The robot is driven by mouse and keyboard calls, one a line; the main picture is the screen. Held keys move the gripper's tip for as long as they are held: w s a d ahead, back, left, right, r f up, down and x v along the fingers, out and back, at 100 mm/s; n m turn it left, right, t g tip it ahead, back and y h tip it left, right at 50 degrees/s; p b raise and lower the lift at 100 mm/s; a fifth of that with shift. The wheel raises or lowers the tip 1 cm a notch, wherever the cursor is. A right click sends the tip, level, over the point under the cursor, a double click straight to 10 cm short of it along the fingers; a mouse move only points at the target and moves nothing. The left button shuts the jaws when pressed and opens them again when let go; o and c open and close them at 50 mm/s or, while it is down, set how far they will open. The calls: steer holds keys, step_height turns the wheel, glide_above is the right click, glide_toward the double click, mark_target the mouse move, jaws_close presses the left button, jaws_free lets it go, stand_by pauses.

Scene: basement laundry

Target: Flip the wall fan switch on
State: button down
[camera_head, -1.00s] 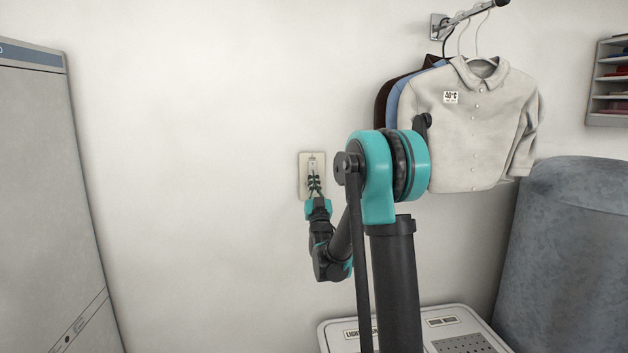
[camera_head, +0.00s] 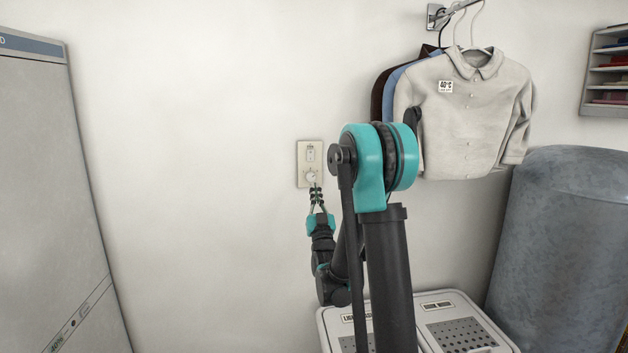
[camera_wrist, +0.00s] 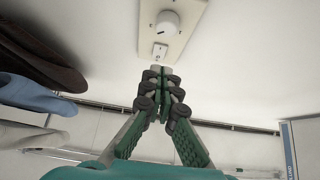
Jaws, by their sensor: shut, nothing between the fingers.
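A beige wall plate (camera_head: 301,163) is fixed to the white wall, left of my arm. It carries a small switch (camera_head: 310,153) in its upper part and a round white knob (camera_head: 310,177) below. In the wrist view the plate (camera_wrist: 181,38) appears at the top, with the knob (camera_wrist: 167,24) and the small switch (camera_wrist: 160,51) near my fingertips. My gripper (camera_head: 316,189) is shut and empty, its tips at the plate's lower edge in the head view. It also shows in the wrist view (camera_wrist: 160,73). I cannot tell whether the tips touch anything, or which way the switch is set.
Shirts (camera_head: 470,115) hang from a wall rail (camera_head: 455,14) at right. A grey cylindrical tank (camera_head: 560,250) and a shelf rack (camera_head: 606,75) are further right. A tall grey cabinet (camera_head: 40,200) is at left. Bare wall lies between.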

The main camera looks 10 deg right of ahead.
steer(key=shift+s+f, duration=0.85)
steer(key=shift+f, duration=0.25)
steer(key=shift+f, duration=0.1)
steer(key=s+d+f+g, duration=0.1)
steer(key=s+f+g, duration=0.3)
steer(key=f+g, duration=0.25)
steer(key=s+f+g, duration=0.5)
steer(key=f, duration=0.3)
steer(key=s+d+f+g, duration=0.1)
steer(key=s+f+g, duration=0.4)
steer(key=s, duration=0.8)
steer(key=s+d+f+g, duration=0.1)
steer(key=s+f+g, duration=0.4)
steer(key=s+f, duration=0.4)
steer(key=s, duration=0.3)
steer(key=shift+s+d, duration=0.3)
steer(key=shift+s, duration=0.05)
